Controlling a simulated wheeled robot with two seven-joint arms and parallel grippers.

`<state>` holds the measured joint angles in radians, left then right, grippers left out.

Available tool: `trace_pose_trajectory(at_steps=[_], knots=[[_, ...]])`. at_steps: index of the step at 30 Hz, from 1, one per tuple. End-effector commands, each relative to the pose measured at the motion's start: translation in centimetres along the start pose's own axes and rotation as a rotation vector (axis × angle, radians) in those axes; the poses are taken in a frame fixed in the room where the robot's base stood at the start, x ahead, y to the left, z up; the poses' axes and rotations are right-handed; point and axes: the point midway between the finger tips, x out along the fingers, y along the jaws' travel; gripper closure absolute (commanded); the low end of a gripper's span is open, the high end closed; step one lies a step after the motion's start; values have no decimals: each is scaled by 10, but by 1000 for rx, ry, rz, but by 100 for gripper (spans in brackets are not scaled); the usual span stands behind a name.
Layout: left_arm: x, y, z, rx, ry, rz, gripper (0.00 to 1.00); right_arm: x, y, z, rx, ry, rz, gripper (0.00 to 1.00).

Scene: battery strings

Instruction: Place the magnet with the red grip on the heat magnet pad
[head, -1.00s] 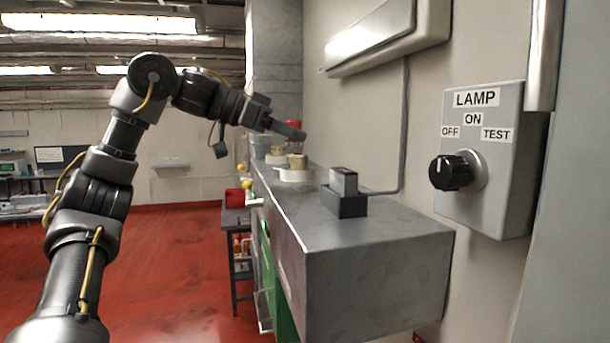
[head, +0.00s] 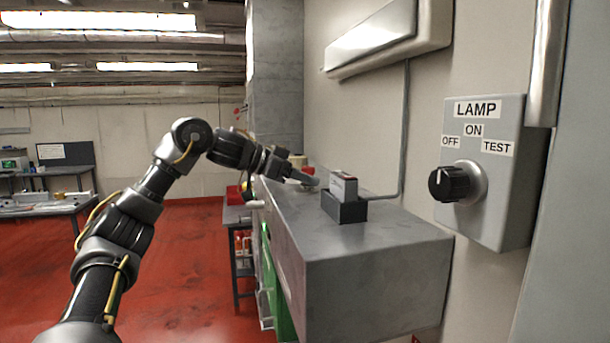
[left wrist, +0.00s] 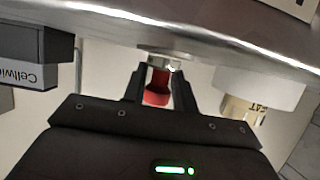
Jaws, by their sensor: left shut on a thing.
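My left gripper (head: 308,181) reaches in over the grey shelf (head: 360,240) in the head view. In the left wrist view its two fingers (left wrist: 158,88) are shut on the red grip (left wrist: 157,92) of the magnet. A pale metal disc (left wrist: 160,56) lies at the far end of the grip, against or very near the shelf surface; I cannot tell whether it touches. A white round pad (left wrist: 262,88) with a beige labelled piece (left wrist: 244,110) stands to the right in that view, apart from the fingers. Its label is only partly readable. My right gripper is not seen.
A dark box with a light-grey top (head: 344,202) stands on the shelf nearer me and also shows in the left wrist view (left wrist: 35,62). A grey LAMP switch box (head: 484,165) with a black knob is on the wall. The near shelf top is clear.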

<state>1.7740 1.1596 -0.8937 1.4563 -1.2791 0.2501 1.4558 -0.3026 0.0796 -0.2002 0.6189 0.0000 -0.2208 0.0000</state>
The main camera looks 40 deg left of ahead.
Motion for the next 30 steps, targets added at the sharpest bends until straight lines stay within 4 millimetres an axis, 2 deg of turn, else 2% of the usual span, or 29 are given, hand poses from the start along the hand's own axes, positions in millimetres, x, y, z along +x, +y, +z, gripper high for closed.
trace_pose_trajectory(at_steps=[10,11,16,26,30], knots=[[2,0,4,1,2,1,99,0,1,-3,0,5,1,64],[2,0,4,1,2,1,71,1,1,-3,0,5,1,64],[1,0,3,1,2,1,49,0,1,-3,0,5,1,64],[-1,0,2,1,3,0,49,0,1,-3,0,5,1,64],[-18,0,3,0,5,-1,49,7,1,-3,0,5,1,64]])
